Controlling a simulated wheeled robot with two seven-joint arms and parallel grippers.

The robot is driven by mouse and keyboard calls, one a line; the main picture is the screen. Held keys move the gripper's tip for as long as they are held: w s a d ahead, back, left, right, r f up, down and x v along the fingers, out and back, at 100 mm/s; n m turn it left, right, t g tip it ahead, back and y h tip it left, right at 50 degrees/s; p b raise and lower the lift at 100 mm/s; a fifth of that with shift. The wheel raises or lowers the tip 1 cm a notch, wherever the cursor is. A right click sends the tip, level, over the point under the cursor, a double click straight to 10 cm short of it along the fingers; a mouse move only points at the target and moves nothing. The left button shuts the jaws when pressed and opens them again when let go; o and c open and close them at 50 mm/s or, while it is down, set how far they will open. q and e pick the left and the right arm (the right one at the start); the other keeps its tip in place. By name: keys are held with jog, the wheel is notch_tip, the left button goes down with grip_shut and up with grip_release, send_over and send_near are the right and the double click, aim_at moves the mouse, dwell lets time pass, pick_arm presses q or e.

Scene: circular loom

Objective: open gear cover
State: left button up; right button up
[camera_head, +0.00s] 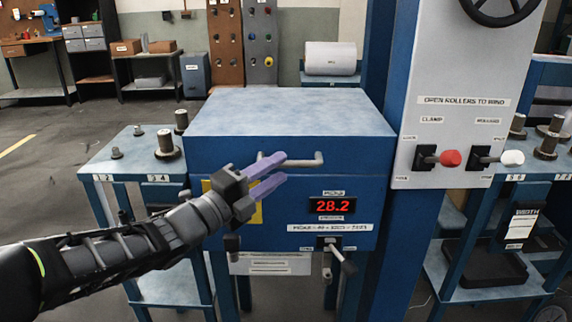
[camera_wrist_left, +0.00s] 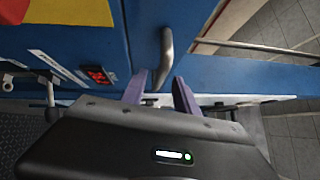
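The gear cover (camera_head: 290,112) is a blue box lid with a pale blue top, and it is closed. A grey metal bar handle (camera_head: 312,161) sits across its front face. My left gripper (camera_head: 284,167) has two purple fingers, spread apart, at the left part of the handle. In the left wrist view the handle (camera_wrist_left: 167,50) reaches down between the open fingers. I cannot tell whether either finger touches it. The fingers hide part of the handle in the head view. My right gripper is not in view.
Below the handle are a red display reading 28.2 (camera_head: 332,206) and a lever (camera_head: 342,260). A grey panel (camera_head: 455,120) with red and white knobs stands to the right. Blue side tables with metal weights flank the box. The space above the lid is clear.

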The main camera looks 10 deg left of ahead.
aim_at(286, 164)
pick_arm(q)
jog(key=shift+x, duration=1.7)
jog(key=shift+c, duration=0.3)
grip_shut()
